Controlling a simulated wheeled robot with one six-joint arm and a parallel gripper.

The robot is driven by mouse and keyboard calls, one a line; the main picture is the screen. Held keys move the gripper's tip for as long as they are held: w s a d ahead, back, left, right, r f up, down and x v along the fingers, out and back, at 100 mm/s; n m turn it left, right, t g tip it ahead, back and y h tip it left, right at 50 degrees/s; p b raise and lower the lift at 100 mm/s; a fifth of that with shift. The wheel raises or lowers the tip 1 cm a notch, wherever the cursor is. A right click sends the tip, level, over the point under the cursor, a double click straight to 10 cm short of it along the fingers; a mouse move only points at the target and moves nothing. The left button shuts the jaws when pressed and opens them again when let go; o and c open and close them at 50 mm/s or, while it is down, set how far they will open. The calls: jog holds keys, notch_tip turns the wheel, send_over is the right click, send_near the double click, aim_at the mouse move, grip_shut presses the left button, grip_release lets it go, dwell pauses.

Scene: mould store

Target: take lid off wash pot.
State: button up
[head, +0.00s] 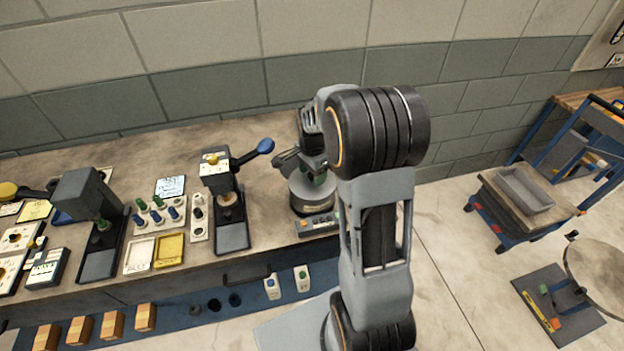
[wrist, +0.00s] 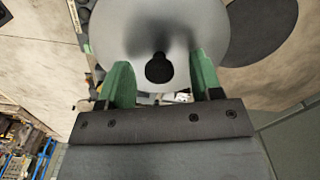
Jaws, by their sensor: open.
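The wash pot (head: 299,195) is a round grey metal vessel near the right end of the bench, partly hidden by my arm. In the wrist view its round grey lid (wrist: 125,28) fills the top middle, with a small black knob (wrist: 159,69) near its centre. My gripper (wrist: 161,67) is open, with one green finger to each side of the knob and gaps between. It also shows above the pot in the head view (head: 317,177). I cannot tell whether the fingertips are level with the knob.
Left of the pot is a dark press with a blue ball handle (head: 264,146). Further left are a rack of small bottles (head: 158,212), a yellow tray (head: 169,250) and another press (head: 99,218). A cart (head: 522,195) stands right, across open floor.

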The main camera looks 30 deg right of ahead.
jog(key=shift+f, duration=0.5)
jog(key=shift+c, duration=0.2)
grip_shut()
jog(key=shift+r, duration=0.1)
